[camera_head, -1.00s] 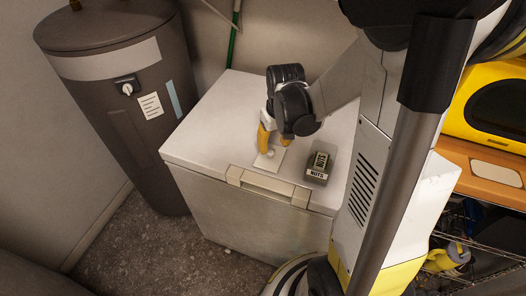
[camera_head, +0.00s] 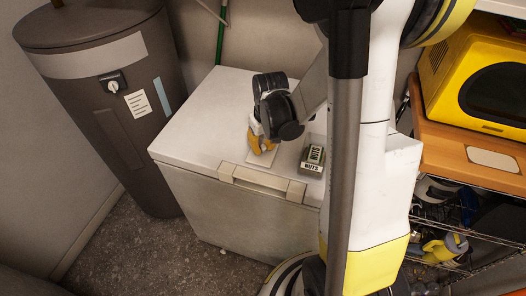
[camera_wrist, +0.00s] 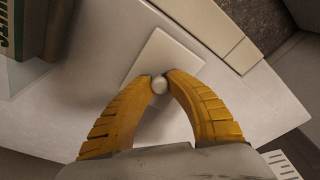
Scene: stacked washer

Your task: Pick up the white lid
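The white lid (camera_wrist: 184,59) is a flat square plate with a small round knob (camera_wrist: 159,85). It appears to lie flat on the white chest's top. In the head view the lid (camera_head: 259,158) shows just below my gripper (camera_head: 262,149), near the chest's front handle. In the wrist view the two yellow fingers of my gripper (camera_wrist: 160,80) are closed in, with their tips on either side of the knob and seemingly touching it. The fingers hide part of the plate.
A small box marked NUTS (camera_head: 313,159) stands right of the lid. The white chest (camera_head: 188,137) has a raised front handle (camera_head: 262,183). A dark tank (camera_head: 95,140) stands left, and a yellow appliance (camera_head: 450,70) sits on a wooden shelf at right.

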